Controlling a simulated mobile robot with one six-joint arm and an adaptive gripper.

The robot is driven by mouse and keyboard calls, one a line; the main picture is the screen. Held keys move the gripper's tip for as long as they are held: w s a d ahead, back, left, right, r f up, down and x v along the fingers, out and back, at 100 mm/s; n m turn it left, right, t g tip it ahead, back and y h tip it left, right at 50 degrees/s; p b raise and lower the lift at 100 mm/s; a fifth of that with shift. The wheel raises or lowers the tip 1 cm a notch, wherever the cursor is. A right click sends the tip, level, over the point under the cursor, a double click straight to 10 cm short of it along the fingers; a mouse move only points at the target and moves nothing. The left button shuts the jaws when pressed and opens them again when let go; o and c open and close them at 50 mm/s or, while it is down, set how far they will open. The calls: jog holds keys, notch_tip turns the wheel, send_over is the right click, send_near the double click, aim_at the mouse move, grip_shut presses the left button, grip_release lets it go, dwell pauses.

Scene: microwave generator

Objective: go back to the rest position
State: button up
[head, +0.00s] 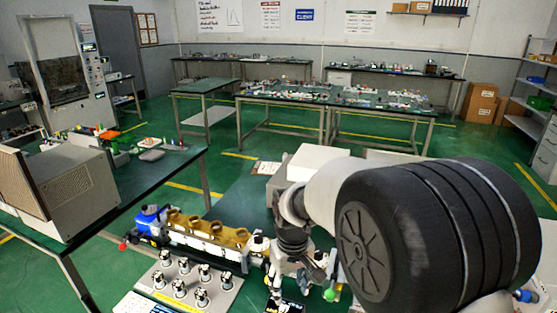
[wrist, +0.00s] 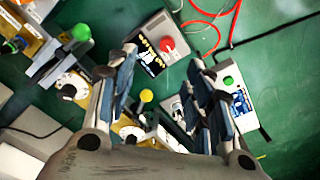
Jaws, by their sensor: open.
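My gripper (wrist: 165,75) is open in the wrist view, one finger on each side with a clear gap and nothing held between the tips. Below it are a box with a red button (wrist: 167,44), a grey box with a green button (wrist: 228,81) and a yellow knob (wrist: 146,95). In the head view my gripper (head: 287,265) hangs low over the near bench, in front of my large arm joint. Its fingertips are small and cluttered there, and the arm hides the bench to the right.
Red cable (wrist: 205,20) loops beyond the fingers. A bench with a beige box (head: 70,188) stands left. Green floor (head: 240,170) is open behind.

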jog(key=s+d+r+m+t, duration=0.1)
jog(key=s+d+r+m, duration=0.1)
jog(key=s+d+r, duration=0.45)
jog(key=s+d+r+m+t, duration=0.1)
jog(key=s+d+r+t, duration=0.15)
jog(key=s+r, duration=0.65)
jog(key=s+d+f+m, duration=0.1)
jog(key=s+d+f, duration=0.1)
jog(key=s, duration=0.7)
jog(key=shift+d, duration=0.3)
jog(key=shift+a, duration=0.1)
